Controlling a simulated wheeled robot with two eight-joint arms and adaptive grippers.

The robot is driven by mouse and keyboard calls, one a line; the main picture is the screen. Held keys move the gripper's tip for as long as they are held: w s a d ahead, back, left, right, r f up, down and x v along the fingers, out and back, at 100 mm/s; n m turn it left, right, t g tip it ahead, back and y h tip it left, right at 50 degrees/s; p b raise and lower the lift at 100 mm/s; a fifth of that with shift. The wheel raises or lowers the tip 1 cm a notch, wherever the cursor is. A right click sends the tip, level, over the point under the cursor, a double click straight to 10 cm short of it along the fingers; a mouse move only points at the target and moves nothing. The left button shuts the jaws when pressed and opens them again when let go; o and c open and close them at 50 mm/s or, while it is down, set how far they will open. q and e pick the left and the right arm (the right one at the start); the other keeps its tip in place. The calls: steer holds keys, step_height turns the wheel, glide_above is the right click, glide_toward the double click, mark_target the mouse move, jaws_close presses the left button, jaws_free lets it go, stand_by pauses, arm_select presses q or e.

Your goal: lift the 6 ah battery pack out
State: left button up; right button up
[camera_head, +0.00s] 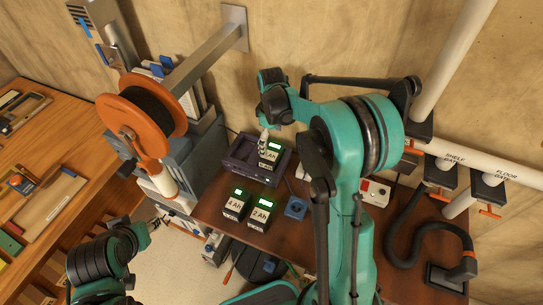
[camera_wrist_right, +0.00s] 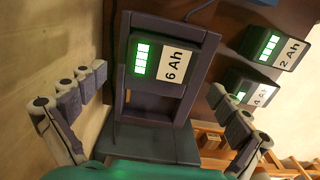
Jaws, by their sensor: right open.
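The 6 Ah battery pack (camera_head: 271,151) is a dark block with a lit green display and a white label. It sits in a dark charger frame (camera_head: 237,164) on the brown bench. In the right wrist view the pack (camera_wrist_right: 160,62) is at the far end of the charger frame (camera_wrist_right: 189,128). My right gripper (camera_head: 264,138) is above the pack in the head view and partly covers it. In the wrist view its fingers (camera_wrist_right: 165,112) are spread wide, empty and apart from the pack. My left gripper (camera_head: 154,224) is at the lower left, small and away from the bench.
The 4 Ah pack (camera_head: 234,204) and 2 Ah pack (camera_head: 261,213) stand in front of the charger. A blue part (camera_head: 296,207) lies right of them. An orange reel (camera_head: 141,115) stands left; a black hose (camera_head: 411,245) is at right.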

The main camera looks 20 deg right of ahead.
mark_target(272, 152)
step_height(272, 152, down, 6)
steer(key=shift+s+f+b, duration=0.15)
steer(key=shift+f+b, duration=0.05)
steer(key=shift+b, duration=0.55)
steer(key=shift+r, duration=0.1)
steer(key=c, duration=0.9)
steer(key=shift+r, duration=0.65)
step_height(272, 152, up, 3)
steer(key=shift+f+p, duration=0.1)
steer(key=shift+p, duration=0.55)
steer(key=shift+s+d+r+p, duration=0.3)
steer(key=shift+s+d+r, duration=0.85)
steer(key=shift+s, duration=0.4)
steer(key=shift+s+d+r+p, duration=0.35)
steer(key=shift+s+d+r, duration=0.8)
steer(key=shift+s, duration=0.45)
steer(key=shift+s+d+r+p, duration=0.3)
steer(key=shift+s+d+r, duration=0.85)
steer(key=shift+s, duration=0.4)
